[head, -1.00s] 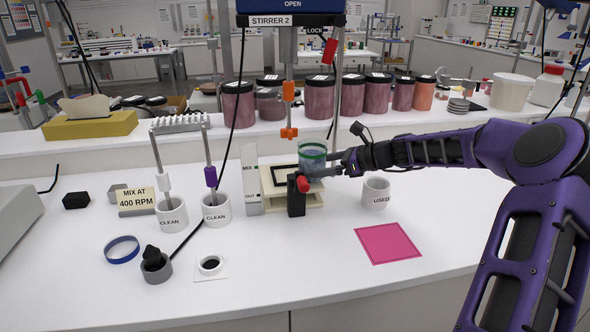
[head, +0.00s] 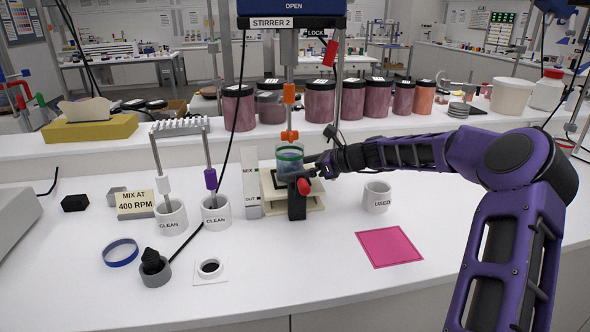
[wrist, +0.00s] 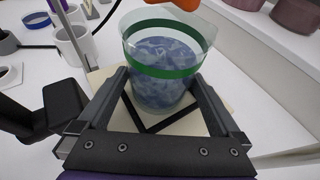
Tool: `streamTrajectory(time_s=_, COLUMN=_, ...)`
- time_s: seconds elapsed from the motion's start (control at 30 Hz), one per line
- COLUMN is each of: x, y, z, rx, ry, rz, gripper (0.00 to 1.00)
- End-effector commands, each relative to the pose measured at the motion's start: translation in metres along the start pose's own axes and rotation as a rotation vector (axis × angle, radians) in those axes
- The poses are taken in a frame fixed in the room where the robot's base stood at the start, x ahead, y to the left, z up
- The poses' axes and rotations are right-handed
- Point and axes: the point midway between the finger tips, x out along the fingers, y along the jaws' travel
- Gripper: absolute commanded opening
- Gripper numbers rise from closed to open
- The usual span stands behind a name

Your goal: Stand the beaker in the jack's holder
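The clear beaker (head: 289,163) has a green band and blue contents, and it is upright over the jack (head: 316,203), below the orange stirrer chuck (head: 289,135). My gripper (head: 312,170) reaches in from the right. In the wrist view, the fingers of my gripper (wrist: 157,80) close on both sides of the beaker (wrist: 160,85). The jack's holder is a black square frame (wrist: 146,129) on the cream platform (wrist: 160,144); its near corner shows in front of the beaker. The beaker hides the rest, so I cannot tell whether its base rests on the platform.
The red-knobbed black post (head: 297,198) stands at the jack's front. The MIX/OUT plate (head: 251,183) is close on its left. A USED cup (head: 377,197) and pink mat (head: 389,246) lie right. Two CLEAN cups (head: 171,218) (head: 215,215) stand left. The front bench is mostly clear.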

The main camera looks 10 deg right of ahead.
Motion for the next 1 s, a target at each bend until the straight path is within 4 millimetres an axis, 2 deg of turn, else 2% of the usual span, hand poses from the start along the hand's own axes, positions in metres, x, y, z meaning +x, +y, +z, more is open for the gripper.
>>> streamTrajectory(time_s=0.17, x=-0.001, y=0.0, z=0.0, rx=0.0, ry=0.0, rz=0.0, gripper=1.0)
streamTrajectory(time_s=0.27, x=-0.009, y=-0.001, z=0.001, rx=0.0, ry=0.001, rz=-0.002, gripper=1.0)
streamTrajectory(time_s=0.7, x=-0.095, y=-0.001, z=0.002, rx=0.0, ry=0.001, rz=-0.003, gripper=1.0)
streamTrajectory(time_s=0.8, x=-0.109, y=-0.001, z=0.001, rx=0.001, ry=0.0, rz=-0.002, gripper=1.0)
streamTrajectory(time_s=1.0, x=-0.12, y=0.0, z=0.001, rx=0.0, ry=-0.001, rz=0.0, gripper=1.0)
